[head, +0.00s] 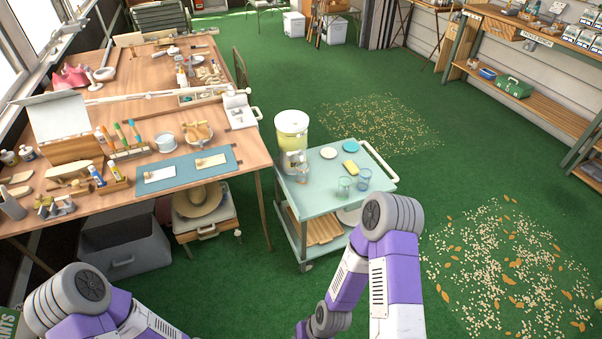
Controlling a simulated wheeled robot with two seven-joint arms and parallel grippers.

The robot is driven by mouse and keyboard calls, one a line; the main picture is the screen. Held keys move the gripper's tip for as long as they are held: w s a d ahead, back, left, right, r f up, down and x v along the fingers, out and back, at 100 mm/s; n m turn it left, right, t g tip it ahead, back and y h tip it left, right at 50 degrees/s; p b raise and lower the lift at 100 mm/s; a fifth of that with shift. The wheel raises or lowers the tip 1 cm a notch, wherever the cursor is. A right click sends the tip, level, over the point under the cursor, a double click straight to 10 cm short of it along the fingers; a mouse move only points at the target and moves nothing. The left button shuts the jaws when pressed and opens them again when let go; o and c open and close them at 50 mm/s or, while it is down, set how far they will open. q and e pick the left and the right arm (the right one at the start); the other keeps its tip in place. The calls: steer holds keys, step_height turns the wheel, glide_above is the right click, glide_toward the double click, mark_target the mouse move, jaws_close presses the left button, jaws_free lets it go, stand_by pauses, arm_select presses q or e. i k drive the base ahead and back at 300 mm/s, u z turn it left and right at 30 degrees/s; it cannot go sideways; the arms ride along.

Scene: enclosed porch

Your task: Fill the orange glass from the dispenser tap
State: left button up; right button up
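The dispenser (291,130) is a clear jar of pale yellow liquid with a white lid. It stands at the back left of a pale green cart (310,198). A grey part, perhaps its stand and tap, shows low on its front; the details are too small to tell. A greenish glass (343,187) and a bluish glass (363,180) stand upright on the cart's top, to the right of the dispenser. I cannot make out an orange glass. My arms come in at the bottom, and both grippers are out of the picture.
A yellow sponge (350,167), a white round dish (328,152) and a teal round dish (350,146) lie on the cart. A crowded wooden table (225,143) stands close on its left. Scattered bits (505,270) lie on the green floor at right.

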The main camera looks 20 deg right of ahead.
mark_target(298, 152)
steer(key=z, duration=1.4)
steer(key=i, duration=1)
steer(key=u, duration=0.6)
steer(key=i, duration=0.9)
steer(key=u, duration=0.95)
